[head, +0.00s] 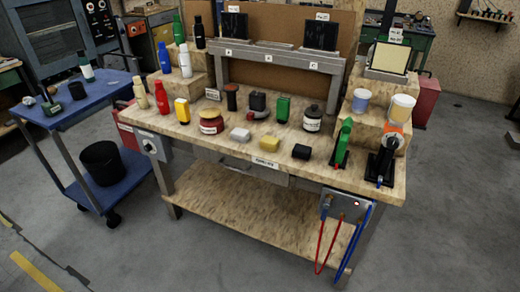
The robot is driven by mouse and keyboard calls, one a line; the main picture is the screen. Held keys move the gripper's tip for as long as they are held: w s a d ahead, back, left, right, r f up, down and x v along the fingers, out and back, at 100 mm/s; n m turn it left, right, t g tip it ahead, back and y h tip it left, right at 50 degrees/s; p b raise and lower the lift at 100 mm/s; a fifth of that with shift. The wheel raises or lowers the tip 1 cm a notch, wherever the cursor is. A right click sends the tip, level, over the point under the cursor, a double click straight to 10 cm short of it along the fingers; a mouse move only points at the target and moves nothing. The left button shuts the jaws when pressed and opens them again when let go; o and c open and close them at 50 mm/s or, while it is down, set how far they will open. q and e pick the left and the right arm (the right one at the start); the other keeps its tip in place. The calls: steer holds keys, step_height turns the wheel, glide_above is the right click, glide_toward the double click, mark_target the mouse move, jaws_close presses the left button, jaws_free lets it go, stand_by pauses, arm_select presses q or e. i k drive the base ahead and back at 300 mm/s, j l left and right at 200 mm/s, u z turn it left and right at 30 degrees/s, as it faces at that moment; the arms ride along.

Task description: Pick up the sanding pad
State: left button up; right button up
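Neither of my grippers is in view, and nothing touches the blocks.
Bottles crowd the left. A blue cart (75,104) stands left; front floor is clear.

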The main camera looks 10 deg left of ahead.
mark_target(300, 152)
steer(key=i+l+u, duration=0.2)
steer(key=l+u, duration=0.2)
steer(key=i+l+u, duration=0.1)
steer(key=l+u, duration=0.25)
steer(key=l, duration=0.25)
steer(key=l+u, duration=0.4)
steer(key=l, duration=0.15)
steer(key=l+u, duration=0.35)
steer(key=l, duration=0.25)
